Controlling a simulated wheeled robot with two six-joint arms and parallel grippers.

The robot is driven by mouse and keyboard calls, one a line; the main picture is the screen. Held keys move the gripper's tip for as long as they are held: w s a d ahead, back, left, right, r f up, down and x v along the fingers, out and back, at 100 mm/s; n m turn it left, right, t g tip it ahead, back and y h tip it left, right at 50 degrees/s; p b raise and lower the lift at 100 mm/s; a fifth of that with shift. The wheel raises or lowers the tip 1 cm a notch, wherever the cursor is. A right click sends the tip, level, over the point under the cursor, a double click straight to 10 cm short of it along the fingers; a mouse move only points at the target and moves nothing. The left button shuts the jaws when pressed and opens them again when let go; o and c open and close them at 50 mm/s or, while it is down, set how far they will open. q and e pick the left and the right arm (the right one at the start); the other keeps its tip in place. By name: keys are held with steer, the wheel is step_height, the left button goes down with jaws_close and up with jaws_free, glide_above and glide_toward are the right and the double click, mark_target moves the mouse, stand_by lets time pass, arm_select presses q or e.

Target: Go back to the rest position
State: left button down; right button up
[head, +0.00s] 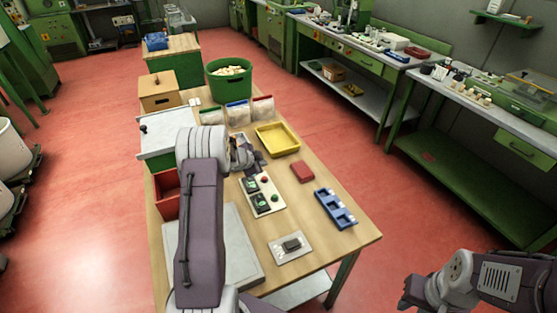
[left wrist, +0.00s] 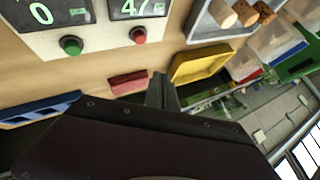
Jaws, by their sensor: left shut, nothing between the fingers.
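My left gripper (head: 250,165) is over the table, just above and behind the panel, and it is shut and empty. In the left wrist view its fingers (left wrist: 160,92) show closed together, with nothing held. The panel (head: 278,205) carries dark displays with a green button (left wrist: 70,46) and a red button (left wrist: 138,35). A grey tray (left wrist: 207,28) with a few corks (left wrist: 245,14) shows at the top of the left wrist view; my arm hides it in the head view.
The wooden table (head: 340,240) also bears a yellow tray (head: 277,140), a red block (head: 302,171), a blue rack (head: 335,208), a small plate with a dark piece (head: 291,245) and several bins. A green tub (head: 229,80) stands behind. Red floor lies open to the right.

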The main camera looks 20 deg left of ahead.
arm_select(q)
steer(key=shift+w+d, duration=0.1)
steer(key=shift+d, duration=0.15)
steer(key=d+r+t+h, duration=0.1)
steer(key=d+r+t, duration=0.1)
steer(key=d+r, duration=1.35)
steer(key=s+d+f+n+g, duration=0.1)
steer(key=s+f+n+g, duration=0.2)
steer(key=s, duration=0.7)
steer(key=s+d+f+n+g+y, duration=0.1)
steer(key=s+f+n+g, duration=0.2)
steer(key=s, duration=0.8)
steer(key=s+d+f+n+g, duration=0.2)
steer(key=s+f+n+g, duration=0.2)
steer(key=s, duration=0.7)
steer(key=shift+f+y, duration=0.3)
steer(key=shift+f, duration=0.45)
